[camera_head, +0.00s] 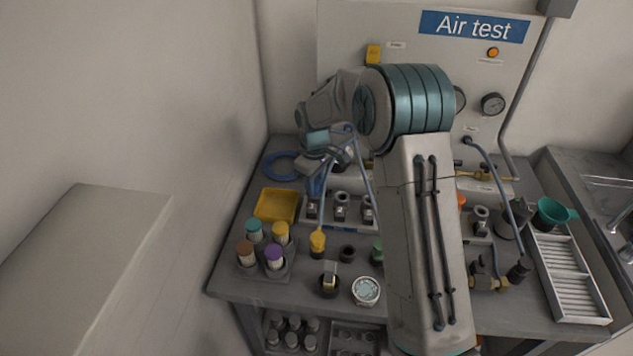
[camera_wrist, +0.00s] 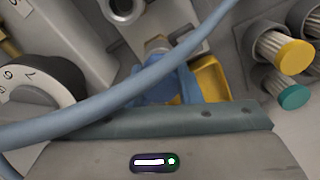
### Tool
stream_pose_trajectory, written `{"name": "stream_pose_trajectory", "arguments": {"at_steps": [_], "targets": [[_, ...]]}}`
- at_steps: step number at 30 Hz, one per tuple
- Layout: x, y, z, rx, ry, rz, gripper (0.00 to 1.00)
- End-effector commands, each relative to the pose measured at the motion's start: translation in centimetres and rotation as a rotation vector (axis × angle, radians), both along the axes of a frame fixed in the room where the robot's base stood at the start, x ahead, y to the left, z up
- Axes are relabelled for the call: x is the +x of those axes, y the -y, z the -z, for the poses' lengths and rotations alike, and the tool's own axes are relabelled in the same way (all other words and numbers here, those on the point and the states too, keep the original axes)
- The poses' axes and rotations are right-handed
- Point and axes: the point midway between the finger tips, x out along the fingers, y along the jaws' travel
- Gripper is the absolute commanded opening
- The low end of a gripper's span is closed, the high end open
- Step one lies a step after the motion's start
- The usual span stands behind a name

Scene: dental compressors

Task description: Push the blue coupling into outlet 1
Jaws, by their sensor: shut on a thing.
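My gripper (camera_head: 318,165) is shut on the blue coupling (camera_head: 315,186), above the left part of the bench. In the wrist view the blue coupling (camera_wrist: 172,84) has a metal end, and a blue hose crosses in front of it, hiding part of it. A row of metal outlets (camera_head: 340,208) stands on a block just below the coupling in the head view. One round metal socket (camera_wrist: 122,9) shows at the top of the wrist view, apart from the coupling's metal end. I cannot read which outlet is number 1.
A yellow tray (camera_head: 276,205) lies left of the outlets. A rack of colour-capped cylinders (camera_head: 264,262) stands in front of it. A yellow fitting (camera_head: 318,243) and a round gauge (camera_head: 366,291) are near the front. A numbered knob (camera_wrist: 40,92) is at left in the wrist view.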

Motion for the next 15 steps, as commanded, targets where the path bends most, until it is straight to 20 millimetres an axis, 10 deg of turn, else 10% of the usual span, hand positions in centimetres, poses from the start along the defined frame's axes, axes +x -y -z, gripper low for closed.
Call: {"name": "stream_pose_trajectory", "arguments": {"at_steps": [3, 4, 6, 15], "targets": [[-0.01, 0.01, 0.56, 0.000, 0.000, 0.000, 0.08], [0.00, 0.00, 0.38, 0.000, 0.000, 0.000, 0.40], [0.00, 0.00, 0.35, 0.000, 0.000, 0.000, 0.57], [-0.01, -0.01, 0.23, 0.000, 0.000, 0.000, 0.57]]}}
